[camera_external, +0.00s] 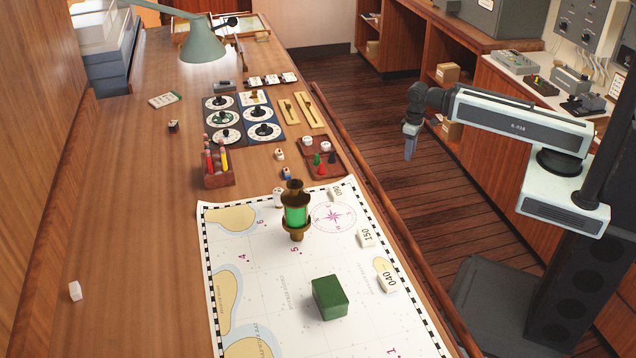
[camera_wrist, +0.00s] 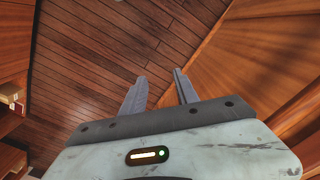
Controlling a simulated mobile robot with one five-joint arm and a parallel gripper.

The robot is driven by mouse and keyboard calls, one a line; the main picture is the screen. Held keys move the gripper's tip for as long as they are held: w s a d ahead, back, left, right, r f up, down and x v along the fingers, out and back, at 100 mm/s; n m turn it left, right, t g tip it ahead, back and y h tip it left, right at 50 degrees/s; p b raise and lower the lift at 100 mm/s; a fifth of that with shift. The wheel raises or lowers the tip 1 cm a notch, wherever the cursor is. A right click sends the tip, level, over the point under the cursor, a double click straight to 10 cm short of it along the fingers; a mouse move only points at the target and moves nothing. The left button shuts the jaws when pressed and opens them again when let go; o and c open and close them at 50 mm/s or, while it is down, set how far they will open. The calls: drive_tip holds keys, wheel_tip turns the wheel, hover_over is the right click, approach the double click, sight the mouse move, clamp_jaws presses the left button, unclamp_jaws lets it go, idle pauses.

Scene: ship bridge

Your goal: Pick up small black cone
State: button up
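A small dark cone (camera_external: 332,158), which looks black, stands in a low reddish-brown tray (camera_external: 312,176) on the long wooden table. A green cone (camera_external: 317,159) and a red cone (camera_external: 321,170) stand close by in the same tray. My gripper (camera_external: 410,148) hangs pointing down over the floor, right of the table edge and well apart from the tray. In the wrist view its two fingers (camera_wrist: 160,75) are spread with nothing between them.
The tray also holds white round pieces (camera_external: 308,143). A raised wooden rail (camera_external: 369,188) runs along the table edge between my gripper and the tray. A brass lantern with green glass (camera_external: 296,215) and a green box (camera_external: 330,297) stand on the chart (camera_external: 262,282).

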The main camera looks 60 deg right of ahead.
drive_tip(key=shift+o, duration=0.8)
